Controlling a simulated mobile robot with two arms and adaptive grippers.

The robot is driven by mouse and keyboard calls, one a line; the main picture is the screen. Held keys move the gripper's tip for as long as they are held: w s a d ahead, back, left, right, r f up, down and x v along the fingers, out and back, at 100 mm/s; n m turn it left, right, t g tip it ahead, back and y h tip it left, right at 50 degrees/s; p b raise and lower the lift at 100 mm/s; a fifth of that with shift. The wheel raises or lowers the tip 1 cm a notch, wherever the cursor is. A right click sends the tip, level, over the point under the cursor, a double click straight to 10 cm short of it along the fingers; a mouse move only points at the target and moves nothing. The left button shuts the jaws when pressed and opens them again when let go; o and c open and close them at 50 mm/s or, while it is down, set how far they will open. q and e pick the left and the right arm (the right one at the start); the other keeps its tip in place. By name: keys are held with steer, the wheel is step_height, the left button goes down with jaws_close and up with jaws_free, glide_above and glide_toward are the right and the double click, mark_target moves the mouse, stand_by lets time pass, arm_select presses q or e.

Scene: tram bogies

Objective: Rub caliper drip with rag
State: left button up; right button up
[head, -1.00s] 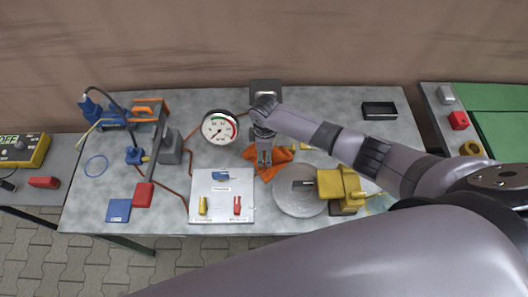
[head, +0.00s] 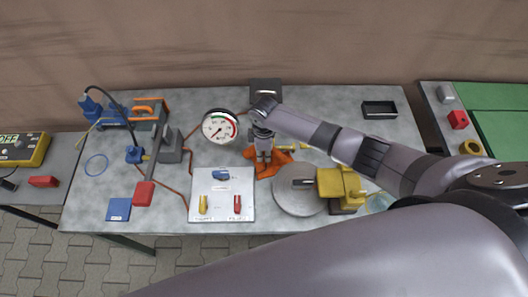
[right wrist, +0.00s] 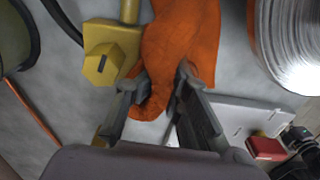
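The orange rag (head: 281,158) lies crumpled on the grey bench, left of the brake disc. It fills much of the right wrist view (right wrist: 180,40). My right gripper (head: 263,158) is down at the rag, with cloth between its fingers (right wrist: 163,80); I cannot tell whether they pinch it. The yellow caliper (head: 338,184) sits over the right side of the grey disc (head: 296,200). A pale bluish patch (head: 378,203) shows right of the caliper, partly hidden by my arm; I cannot tell whether it is the drip. My left gripper is out of view.
A round pressure gauge (head: 220,127) stands left of my right gripper. A white board (head: 222,208) with small coloured parts lies in front. A yellow hex-ended part (right wrist: 108,58) lies beside the rag. A black tray (head: 379,110) is at the back right, with free bench around it.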

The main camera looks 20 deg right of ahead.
jaws_close()
stand_by(0.4)
steer(key=shift+r, duration=0.15)
